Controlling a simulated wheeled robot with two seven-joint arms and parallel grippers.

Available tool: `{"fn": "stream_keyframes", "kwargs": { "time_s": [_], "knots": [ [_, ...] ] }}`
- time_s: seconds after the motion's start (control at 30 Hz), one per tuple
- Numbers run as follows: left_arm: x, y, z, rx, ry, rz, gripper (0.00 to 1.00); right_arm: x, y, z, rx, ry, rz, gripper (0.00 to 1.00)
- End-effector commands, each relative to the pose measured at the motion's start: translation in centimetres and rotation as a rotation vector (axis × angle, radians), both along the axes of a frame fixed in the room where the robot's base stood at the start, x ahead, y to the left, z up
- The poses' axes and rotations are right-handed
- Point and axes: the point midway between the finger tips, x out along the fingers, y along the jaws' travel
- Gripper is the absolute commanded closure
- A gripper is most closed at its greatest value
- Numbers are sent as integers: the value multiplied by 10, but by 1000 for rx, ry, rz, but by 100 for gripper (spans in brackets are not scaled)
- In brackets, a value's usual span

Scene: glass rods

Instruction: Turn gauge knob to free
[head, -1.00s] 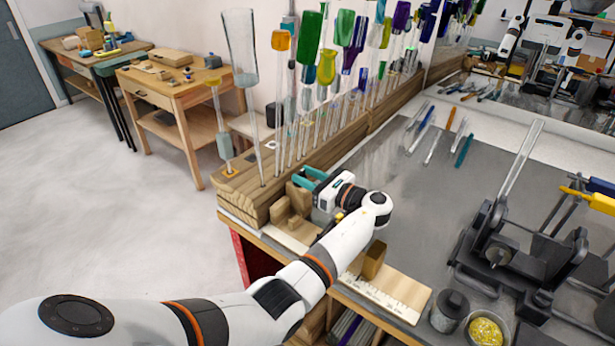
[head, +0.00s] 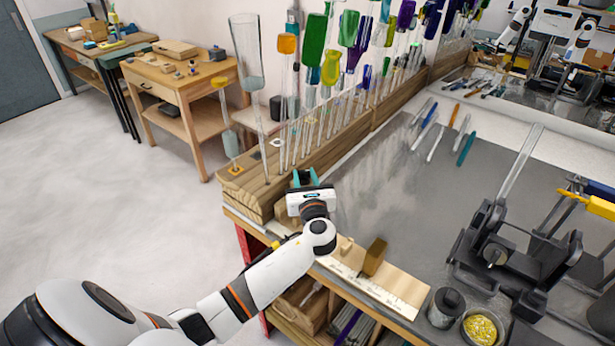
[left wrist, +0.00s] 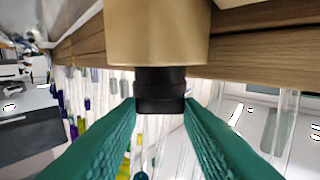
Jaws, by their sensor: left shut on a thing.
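In the left wrist view, a dark ribbed knob (left wrist: 160,90) sticks out from a smooth tan body (left wrist: 157,32). My left gripper (left wrist: 160,106) has its two teal fingers on either side of the knob's end, shut on it. In the head view, my left gripper (head: 304,178) is at the near end of the wooden rod rack, and its wrist hides the knob. The gauge board with its ruler scale (head: 398,290) lies along the bench's front edge, with a wooden block (head: 374,257) on it. My right gripper is not in view.
The wooden rack (head: 258,187) holds several tall glass rods close beside my left gripper. A black fixture (head: 500,255), a dark jar (head: 447,303) and a bowl of yellow bits (head: 483,330) stand at the right. The middle of the grey bench top (head: 400,205) is clear.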

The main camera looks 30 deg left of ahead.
Motion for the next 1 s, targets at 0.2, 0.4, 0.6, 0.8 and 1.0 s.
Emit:
{"fn": "stream_keyframes", "kwargs": {
  "time_s": [0.2, 0.4, 0.6, 0.8, 1.0],
  "knots": [
    [-4, 6, 0, 6, 2, -202, 90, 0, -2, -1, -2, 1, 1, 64],
    [-5, 10, 0, 6, 2, -364, 90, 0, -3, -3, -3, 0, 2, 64],
    [-6, 12, 0, 5, 2, -484, 90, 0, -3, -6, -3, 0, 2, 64],
    [-6, 13, 0, 1, 0, -556, 90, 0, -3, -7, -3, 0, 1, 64],
    [-6, 14, 1, 1, 0, -586, 90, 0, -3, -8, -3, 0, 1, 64]
  ]
}}
